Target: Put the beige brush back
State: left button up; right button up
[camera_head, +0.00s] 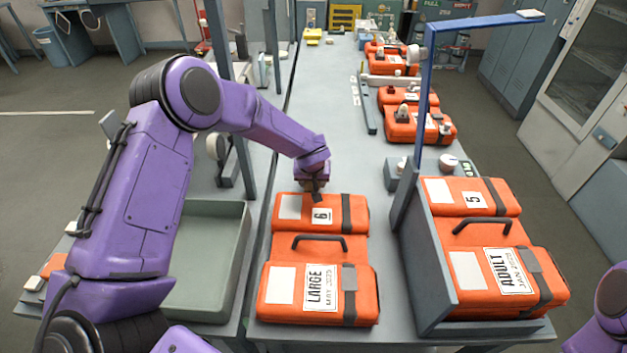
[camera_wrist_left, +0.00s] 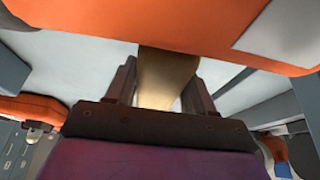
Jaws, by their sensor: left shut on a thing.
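My left gripper (camera_head: 314,190) points down at the far edge of the orange case labelled 6 (camera_head: 350,212). In the left wrist view, its two fingers (camera_wrist_left: 163,82) are shut on a beige piece, which I take for the beige brush (camera_wrist_left: 166,68). Its far end is hidden behind the orange case that fills the top of that view. In the head view I cannot make out the brush. My right gripper is out of view; only a bit of my right arm shows at the right edge.
An orange LARGE case (camera_head: 276,308) lies in front. A grey divider (camera_head: 428,262) with a blue post (camera_head: 426,100) stands to the right, beside the ADULT case (camera_head: 466,270). An empty green-grey tray (camera_head: 240,222) is at left. More orange cases (camera_head: 400,126) lie farther back.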

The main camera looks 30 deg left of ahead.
pick_arm(q)
jog(key=shift+w+f, duration=1.1)
jog(key=shift+w, duration=0.1)
jog(key=o, duration=0.7)
jog(key=shift+f, duration=0.1)
jog(key=o, duration=0.3)
jog(key=shift+s, duration=0.1)
jog(key=shift+s+r, duration=0.35)
jog(key=shift+r, duration=0.1)
jog(key=shift+w+r, duration=0.1)
jog(key=shift+w, duration=0.05)
jog(key=b+v, duration=0.1)
jog(key=v, duration=1)
jog(key=shift+r+b, duration=0.3)
jog(key=shift+r, duration=0.05)
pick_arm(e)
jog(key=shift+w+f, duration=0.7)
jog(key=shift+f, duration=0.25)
